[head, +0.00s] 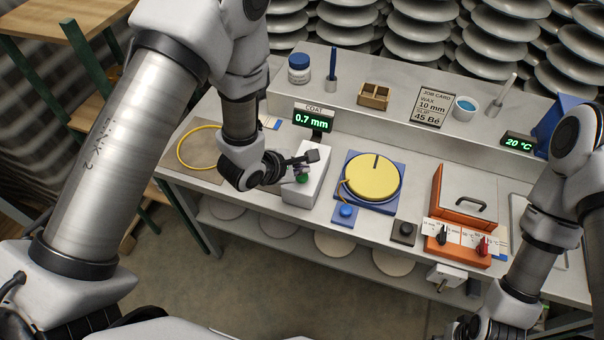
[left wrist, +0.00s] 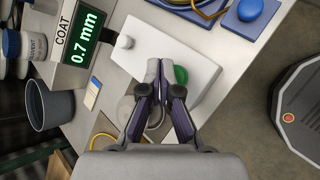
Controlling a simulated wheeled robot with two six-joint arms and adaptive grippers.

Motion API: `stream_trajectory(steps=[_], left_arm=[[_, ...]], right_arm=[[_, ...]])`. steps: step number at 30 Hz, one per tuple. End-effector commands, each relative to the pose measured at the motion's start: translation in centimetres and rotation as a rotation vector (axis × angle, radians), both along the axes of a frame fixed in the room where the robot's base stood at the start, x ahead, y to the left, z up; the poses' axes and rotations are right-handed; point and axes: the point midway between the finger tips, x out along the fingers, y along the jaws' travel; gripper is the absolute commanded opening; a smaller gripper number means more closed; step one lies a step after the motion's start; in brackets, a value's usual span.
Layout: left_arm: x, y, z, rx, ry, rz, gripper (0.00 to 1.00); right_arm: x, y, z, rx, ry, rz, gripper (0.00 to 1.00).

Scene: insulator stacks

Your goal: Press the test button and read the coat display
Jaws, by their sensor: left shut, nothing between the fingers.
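The coat display (head: 313,120) stands at the back of a white box and reads 0.7 mm in green. The same display shows in the left wrist view (left wrist: 86,38), with the same reading. The white box (head: 314,163) carries a green button (head: 302,178) near its front. My left gripper (head: 308,157) is shut and empty over the box, close to the green button. In the left wrist view the fingertips (left wrist: 160,72) lie beside the green button (left wrist: 181,75) and partly cover it; I cannot tell whether they touch it. My right gripper's fingers are not visible.
A yellow disc (head: 373,177) on a blue base with a blue button (head: 346,211) is right of the box. An orange unit (head: 463,192) with a handled lid and knobs stands further right. A job card (head: 434,106), cups and jars line the back shelf.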

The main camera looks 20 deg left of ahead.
Motion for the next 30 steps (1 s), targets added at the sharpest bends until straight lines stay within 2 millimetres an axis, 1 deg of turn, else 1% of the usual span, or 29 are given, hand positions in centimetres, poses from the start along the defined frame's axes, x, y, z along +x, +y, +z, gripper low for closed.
stream_trajectory(steps=[5, 30], left_arm=[[0.0, 0.0, -0.6, 0.000, 0.001, 0.001, 0.00], [0.0, 0.0, -1.3, -0.001, 0.000, 0.001, 0.00]], right_arm=[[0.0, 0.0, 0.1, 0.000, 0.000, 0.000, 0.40], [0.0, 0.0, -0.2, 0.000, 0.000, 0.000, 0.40]])
